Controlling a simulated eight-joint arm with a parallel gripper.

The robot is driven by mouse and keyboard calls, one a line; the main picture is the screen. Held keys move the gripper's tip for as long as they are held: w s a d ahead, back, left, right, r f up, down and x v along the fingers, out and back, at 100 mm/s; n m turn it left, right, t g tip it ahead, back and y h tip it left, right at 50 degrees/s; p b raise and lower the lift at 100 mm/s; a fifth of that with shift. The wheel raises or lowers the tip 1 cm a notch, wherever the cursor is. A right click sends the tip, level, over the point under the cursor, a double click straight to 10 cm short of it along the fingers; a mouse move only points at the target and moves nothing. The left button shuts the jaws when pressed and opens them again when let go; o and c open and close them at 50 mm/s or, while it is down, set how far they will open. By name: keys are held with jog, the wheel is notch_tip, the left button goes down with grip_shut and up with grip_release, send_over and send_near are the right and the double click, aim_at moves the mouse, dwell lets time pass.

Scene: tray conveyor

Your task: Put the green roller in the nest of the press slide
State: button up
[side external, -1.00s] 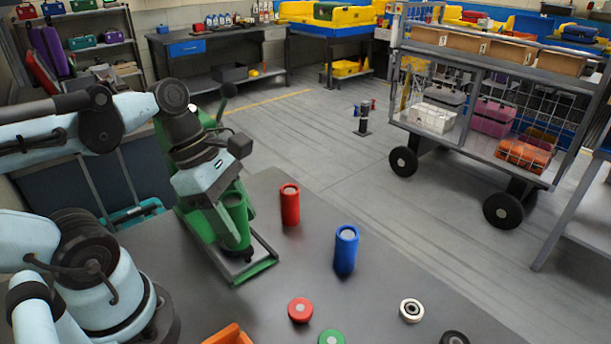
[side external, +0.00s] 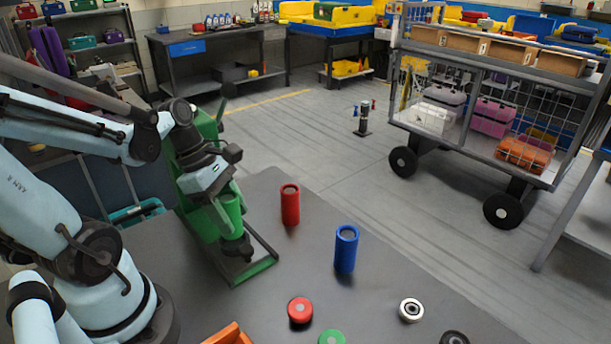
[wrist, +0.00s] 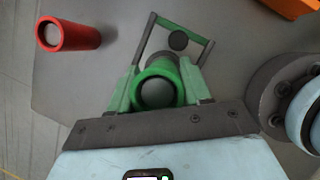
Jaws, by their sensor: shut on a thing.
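The green roller (side external: 231,211) is upright or nearly so, between the fingers of my gripper (side external: 226,202). In the wrist view its end (wrist: 157,93) faces the camera with a grey centre. The green press (side external: 203,225) stands at the left end of the table, with its slide's frame reaching forward. A dark round part (side external: 237,248), apparently the nest, shows just below the roller in the side view. In the wrist view a dark disc (wrist: 178,41) lies inside the slide frame (wrist: 150,35), beyond the roller. The roller looks raised; its exact gap to the nest cannot be told.
A red roller (side external: 290,205) and a blue roller (side external: 346,249) stand upright to the right. A red disc (side external: 300,310), a green disc (side external: 332,337), a white ring (side external: 411,310) and an orange bin (side external: 230,335) are near the front. The table between is clear.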

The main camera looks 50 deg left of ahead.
jog(key=shift+f, duration=1.7)
jog(key=shift+f, duration=0.1)
jog(key=o, duration=1.2)
jog(key=shift+o, duration=0.2)
